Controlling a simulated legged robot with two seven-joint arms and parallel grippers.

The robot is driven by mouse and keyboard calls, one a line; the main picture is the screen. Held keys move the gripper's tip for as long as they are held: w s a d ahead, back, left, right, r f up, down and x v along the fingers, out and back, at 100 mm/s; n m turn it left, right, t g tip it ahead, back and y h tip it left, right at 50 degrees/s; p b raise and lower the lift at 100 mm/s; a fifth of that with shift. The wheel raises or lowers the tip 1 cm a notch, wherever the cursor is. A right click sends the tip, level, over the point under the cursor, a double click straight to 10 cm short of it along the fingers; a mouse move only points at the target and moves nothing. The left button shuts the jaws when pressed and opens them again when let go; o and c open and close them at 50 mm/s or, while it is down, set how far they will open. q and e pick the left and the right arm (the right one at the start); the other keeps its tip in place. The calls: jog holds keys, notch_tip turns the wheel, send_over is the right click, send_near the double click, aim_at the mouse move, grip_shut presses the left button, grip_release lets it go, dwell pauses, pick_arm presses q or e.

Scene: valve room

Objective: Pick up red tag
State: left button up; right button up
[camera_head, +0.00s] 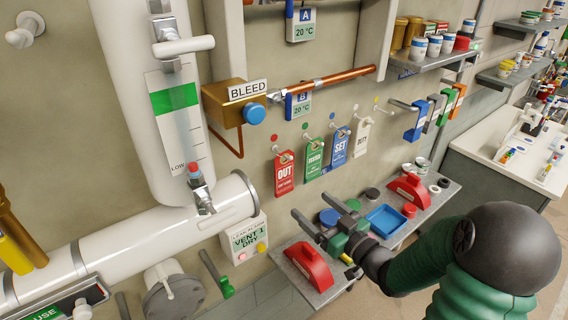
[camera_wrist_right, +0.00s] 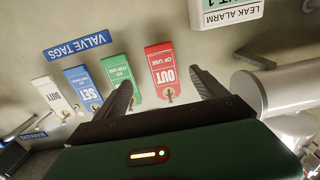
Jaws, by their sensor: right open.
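The red tag (camera_head: 284,173), marked OUT, hangs from a peg on the wall at the left end of a row of tags. It also shows, upside down, in the right wrist view (camera_wrist_right: 161,64). My right gripper (camera_head: 308,200) is open and empty, below the red tag in the head view. In the right wrist view its two fingers (camera_wrist_right: 161,82) point toward the wall, with the red tag between them in the picture and apart from both. The left fingertip there overlaps the green tag's edge. My left gripper is out of view.
Green (camera_head: 314,155), blue (camera_head: 339,147) and white (camera_head: 361,137) tags hang close to the right of the red one. A leak alarm box (camera_head: 243,238) and white pipe (camera_head: 150,250) stand left.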

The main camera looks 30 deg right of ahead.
aim_at(284, 184)
jog(key=w+p, duration=0.1)
jog(key=w, duration=0.3)
jog(key=w+a+p, duration=0.1)
jog(key=w, duration=0.3)
jog(key=w+a+p, duration=0.1)
jog(key=w+p, duration=0.1)
jog(key=w, duration=0.2)
jog(key=shift+a+r, duration=0.15)
jog(key=shift+r, duration=0.1)
jog(key=shift+w+d+f, duration=0.2)
jog(key=shift+w, duration=0.15)
jog(key=shift+d+f, duration=0.2)
jog(key=shift+d, duration=0.55)
jog(key=shift+c, duration=2.2)
jog(key=shift+a+r, duration=0.15)
jog(key=shift+a, duration=0.45)
jog(key=c, duration=0.7)
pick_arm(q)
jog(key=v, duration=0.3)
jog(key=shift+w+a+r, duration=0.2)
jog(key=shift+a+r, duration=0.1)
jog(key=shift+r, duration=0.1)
pick_arm(e)
jog(key=shift+c, duration=1.3)
